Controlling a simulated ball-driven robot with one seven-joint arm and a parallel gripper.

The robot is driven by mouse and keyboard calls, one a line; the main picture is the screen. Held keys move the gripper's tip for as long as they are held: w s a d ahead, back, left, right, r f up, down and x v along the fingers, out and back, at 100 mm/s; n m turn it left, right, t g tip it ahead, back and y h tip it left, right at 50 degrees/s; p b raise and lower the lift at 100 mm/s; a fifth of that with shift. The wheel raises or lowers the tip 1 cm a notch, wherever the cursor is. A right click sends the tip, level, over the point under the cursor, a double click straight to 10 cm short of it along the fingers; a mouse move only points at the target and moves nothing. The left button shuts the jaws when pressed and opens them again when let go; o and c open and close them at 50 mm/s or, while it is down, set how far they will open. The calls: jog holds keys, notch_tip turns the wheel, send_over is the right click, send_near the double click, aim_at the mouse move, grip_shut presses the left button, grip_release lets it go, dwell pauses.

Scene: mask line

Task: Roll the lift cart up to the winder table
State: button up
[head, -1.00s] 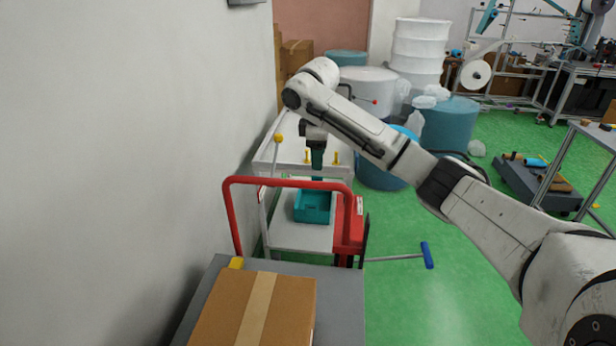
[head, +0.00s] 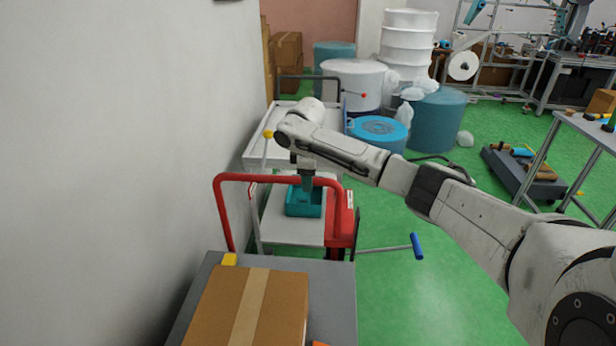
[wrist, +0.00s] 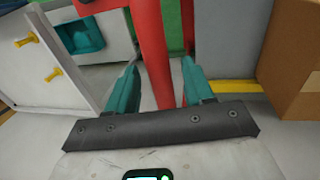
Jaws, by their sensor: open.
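A cart with a red tube handle (head: 275,178) stands by the wall in the head view. I cannot tell whether the handle belongs to the red-bodied cart (head: 341,222) or to the grey platform (head: 338,290) in front. My gripper (head: 306,186) is open at the handle's top bar. In the wrist view, a red bar (wrist: 152,55) passes between the open fingers (wrist: 160,85), with gaps at both sides. A teal bin (head: 304,201) sits on a pale deck beyond the handle. A machine table (head: 585,62) at the back right may be the winder table.
A cardboard box (head: 250,305) lies on the grey platform. The wall (head: 110,170) runs close along the left. Blue and white drums (head: 437,118) stand behind. A low dark cart (head: 525,175) and a table (head: 590,130) are at right.

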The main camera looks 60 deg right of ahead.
grip_shut()
dwell(0.3)
